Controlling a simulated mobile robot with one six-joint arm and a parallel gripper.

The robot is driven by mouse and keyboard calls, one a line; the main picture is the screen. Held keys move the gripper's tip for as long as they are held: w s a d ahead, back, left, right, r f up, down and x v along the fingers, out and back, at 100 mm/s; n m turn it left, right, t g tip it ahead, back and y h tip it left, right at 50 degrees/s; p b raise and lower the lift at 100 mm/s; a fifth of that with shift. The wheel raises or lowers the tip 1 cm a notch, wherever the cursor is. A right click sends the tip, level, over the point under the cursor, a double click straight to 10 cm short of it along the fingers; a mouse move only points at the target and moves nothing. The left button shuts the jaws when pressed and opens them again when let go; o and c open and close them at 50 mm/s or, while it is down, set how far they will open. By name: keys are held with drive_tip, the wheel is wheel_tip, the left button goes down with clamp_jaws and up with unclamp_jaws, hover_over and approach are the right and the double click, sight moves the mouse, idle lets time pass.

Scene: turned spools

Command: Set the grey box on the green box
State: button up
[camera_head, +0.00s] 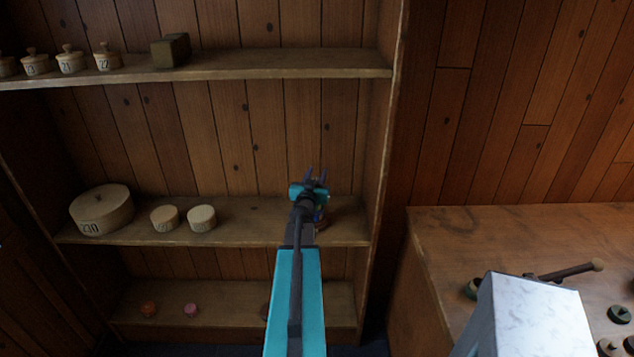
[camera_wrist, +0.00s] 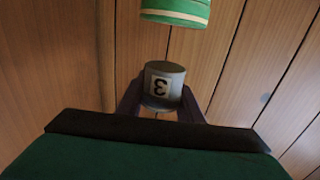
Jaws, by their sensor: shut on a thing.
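The grey box (camera_wrist: 161,85), a small round drum with a 3 on a white label, sits between the fingers of my gripper (camera_wrist: 160,108) in the wrist view. The gripper is shut on it. The label reads upside down in that picture. The green box (camera_wrist: 176,10), round with pale bands, shows at the top edge of the wrist view, partly cut off. A gap separates it from the grey box in the picture. In the head view my gripper (camera_head: 316,177) is at the right part of the middle shelf; my arm hides most of what is there.
The middle shelf (camera_head: 250,234) bears a large drum (camera_head: 102,210) and two small pale drums (camera_head: 165,218) at left. The upper shelf (camera_head: 290,72) holds lidded pots (camera_head: 70,60) and a dark block (camera_head: 171,50). The shelf's right side wall is close to my gripper. A counter (camera_head: 530,225) stands right.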

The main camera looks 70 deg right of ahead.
sight(317, 182)
drive_tip(key=shift+f, duration=0.1)
drive_tip(key=shift+f+p, duration=0.4)
drive_tip(key=shift+f, duration=1.25)
drive_tip(key=shift+f, duration=0.2)
drive_tip(key=o, duration=1)
drive_tip(key=shift+o, duration=0.2)
drive_tip(key=shift+r, duration=0.15)
